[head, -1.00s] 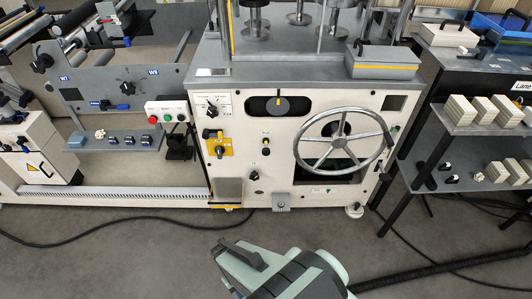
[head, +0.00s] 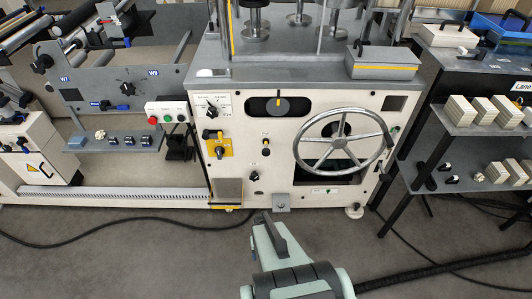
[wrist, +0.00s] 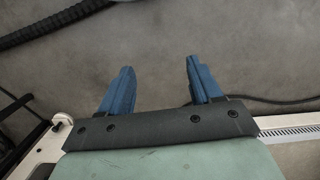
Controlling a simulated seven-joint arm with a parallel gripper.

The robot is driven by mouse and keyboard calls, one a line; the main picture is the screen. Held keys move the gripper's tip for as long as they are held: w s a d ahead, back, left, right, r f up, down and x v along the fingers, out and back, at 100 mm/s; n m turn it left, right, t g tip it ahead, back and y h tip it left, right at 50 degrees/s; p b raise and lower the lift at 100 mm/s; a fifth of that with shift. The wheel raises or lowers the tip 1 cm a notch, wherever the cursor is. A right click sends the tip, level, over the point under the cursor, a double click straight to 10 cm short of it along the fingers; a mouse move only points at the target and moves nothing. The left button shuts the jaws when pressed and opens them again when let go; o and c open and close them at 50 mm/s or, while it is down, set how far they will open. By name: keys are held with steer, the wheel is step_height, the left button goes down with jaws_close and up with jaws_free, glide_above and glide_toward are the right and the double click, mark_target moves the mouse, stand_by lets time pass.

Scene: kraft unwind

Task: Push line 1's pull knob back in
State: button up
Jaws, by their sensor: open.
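Small black knobs sit on the cream front panel of the machine. One knob pair (head: 266,144) is below the dial window, and another knob (head: 254,176) is lower down. Their labels are too small to read, so I cannot tell which is line 1's pull knob or how far out it stands. My gripper (wrist: 157,64) is open in the wrist view, with two blue fingers apart and nothing between them. In the head view my arm's end is low in front of the machine, below these knobs; the fingertips cannot be made out there.
A large handwheel (head: 344,139) stands out at the panel's right. A yellow switch plate (head: 218,145) is at its left. A bracket (head: 281,202) is at the base. A shelf rack (head: 455,125) stands right. Grey floor is open in front, with a black cable (head: 130,222) across it.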

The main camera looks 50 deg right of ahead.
steer(key=w+d+r+t+h, duration=0.1)
steer(key=w+d+t+h, duration=0.25)
steer(key=w+d, duration=0.35)
steer(key=m+t+h, duration=0.2)
steer(key=t+h, duration=0.9)
glide_toward(266, 154)
steer(key=shift+g, duration=0.25)
steer(key=x, duration=1.1)
steer(key=shift+a+r, duration=0.1)
steer(key=shift+r, duration=0.2)
jaws_close()
